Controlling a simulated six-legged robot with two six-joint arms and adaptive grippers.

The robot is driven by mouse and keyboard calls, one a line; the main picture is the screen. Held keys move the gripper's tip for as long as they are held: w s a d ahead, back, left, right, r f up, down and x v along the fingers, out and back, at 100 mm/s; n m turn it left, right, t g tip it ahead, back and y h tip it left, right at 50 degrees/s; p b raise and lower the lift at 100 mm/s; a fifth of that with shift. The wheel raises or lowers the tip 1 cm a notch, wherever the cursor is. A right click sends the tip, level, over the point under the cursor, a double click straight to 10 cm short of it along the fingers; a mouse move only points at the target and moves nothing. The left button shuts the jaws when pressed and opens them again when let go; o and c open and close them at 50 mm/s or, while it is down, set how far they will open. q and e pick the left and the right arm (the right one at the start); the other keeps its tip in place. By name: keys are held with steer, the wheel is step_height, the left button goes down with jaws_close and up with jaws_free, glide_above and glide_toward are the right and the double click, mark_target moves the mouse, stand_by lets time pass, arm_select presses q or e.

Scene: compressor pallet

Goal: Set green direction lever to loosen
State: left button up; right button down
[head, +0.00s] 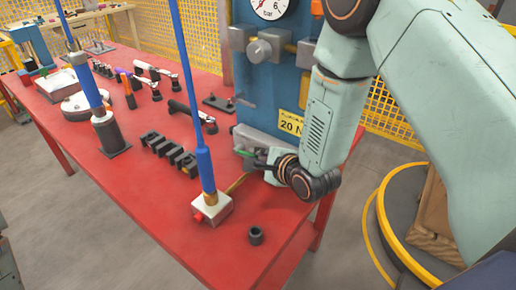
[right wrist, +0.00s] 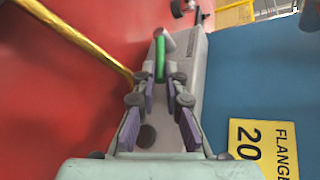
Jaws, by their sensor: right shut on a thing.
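The green direction lever (right wrist: 160,58) shows as a narrow upright green piece in the right wrist view, on a grey tool body (right wrist: 186,75). My right gripper (right wrist: 162,82) has its fingers on both sides of the lever and is shut on it. In the head view the lever (head: 243,153) is a small green bit at the tip of my right gripper (head: 262,163), beside the grey body (head: 262,142) at the foot of the blue panel. The lever's exact setting cannot be read. My left gripper is not in view.
The blue panel (head: 262,95) with a gauge and a yellow label (head: 291,124) stands right behind. On the red table (head: 150,190) are a white block (head: 211,208) with a blue rod, a black socket (head: 256,235) and a black rack (head: 169,154). A yellow hose (right wrist: 85,42) runs close by.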

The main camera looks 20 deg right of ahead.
mark_target(254, 157)
steer(key=shift+w+a+r+n+g+h+p, duration=0.25)
steer(key=shift+r+g+p, duration=0.4)
steer(key=shift+p, duration=0.9)
steer(key=shift+w+d+r+n+g+h+p, duration=0.1)
steer(key=shift+r+g+h+p, duration=0.4)
steer(key=shift+p, duration=1.05)
steer(key=shift+w+a+r+g+p, duration=0.2)
steer(key=shift+g+p, duration=0.35)
steer(key=shift+p, duration=0.55)
steer(key=c, duration=1.7)
jaws_free()
steer(key=shift+d, duration=0.1)
steer(key=shift+s+r, duration=0.1)
